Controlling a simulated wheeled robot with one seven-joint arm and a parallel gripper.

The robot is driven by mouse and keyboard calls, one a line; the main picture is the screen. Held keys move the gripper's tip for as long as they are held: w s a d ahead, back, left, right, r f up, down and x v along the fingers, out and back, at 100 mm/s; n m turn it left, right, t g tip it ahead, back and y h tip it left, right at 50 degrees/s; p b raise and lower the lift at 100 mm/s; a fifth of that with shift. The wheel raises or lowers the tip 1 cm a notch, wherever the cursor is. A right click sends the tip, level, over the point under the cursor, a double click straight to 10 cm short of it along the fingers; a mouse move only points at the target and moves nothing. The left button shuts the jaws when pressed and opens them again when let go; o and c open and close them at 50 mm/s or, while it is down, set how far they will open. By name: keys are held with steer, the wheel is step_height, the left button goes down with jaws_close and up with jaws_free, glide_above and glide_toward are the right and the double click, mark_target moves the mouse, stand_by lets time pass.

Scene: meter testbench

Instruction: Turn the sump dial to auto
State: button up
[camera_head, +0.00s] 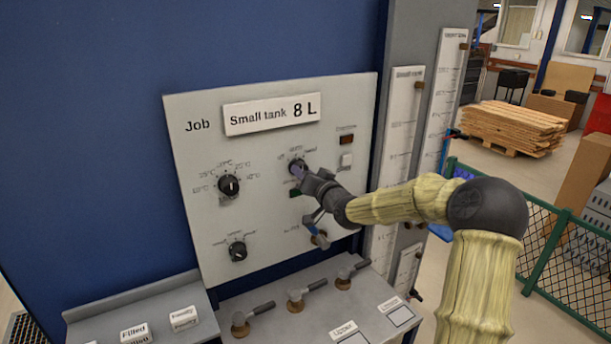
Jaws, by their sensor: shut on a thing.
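The control panel (262,228) stands upright in front of a blue wall. A black dial (296,164) sits at its upper right, below the "Small tank 8 L" sign. Small position marks surround it; the left one seems to read "off", the others are too small to read surely. I take it for the sump dial, though its name is not legible. My gripper (299,173) reaches in from the right and is shut on this dial. The fingers hide its lower part, and its pointer direction cannot be told.
A temperature dial (229,186) and a lower-left dial (238,251) are on the same panel. A blue-handled valve (318,239) sits just below my gripper. Several lever valves line the grey ledge (262,328) below. Vertical scales (403,125) stand right of the panel.

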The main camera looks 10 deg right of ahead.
steer(key=shift+m, duration=0.5)
steer(key=o, duration=1)
steer(key=shift+s, duration=0.1)
steer(key=b+v, duration=0.3)
steer(key=v, duration=1.4)
steer(key=shift+s, duration=0.1)
